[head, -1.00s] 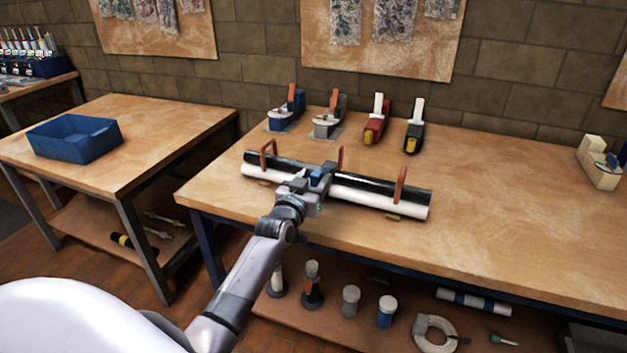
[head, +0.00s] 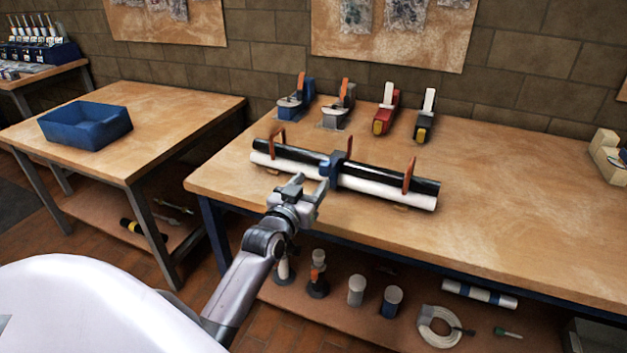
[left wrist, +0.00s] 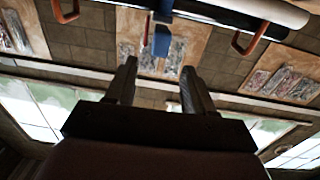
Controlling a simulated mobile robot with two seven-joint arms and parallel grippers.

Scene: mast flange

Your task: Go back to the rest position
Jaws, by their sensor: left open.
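My left gripper (head: 308,190) is open and empty in the head view, just in front of the black and white tubes on the right-hand workbench. Its two fingers also show apart in the left wrist view (left wrist: 157,85). The black tube (head: 388,181) lies behind the white tube (head: 390,198), with orange brackets (head: 408,176) standing along them. A blue clamp-like piece (head: 333,168) sits around the tubes near their middle, apart from the fingers. It shows beyond the fingertips in the left wrist view (left wrist: 162,40). My right gripper is in neither view.
Several clamp tools, including a red one (head: 386,110), stand at the back of the workbench (head: 520,215). A blue bin (head: 88,127) is on the left table (head: 165,110). Jars and a cable coil (head: 438,327) are on the lower shelf. The bench's right side is mostly clear.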

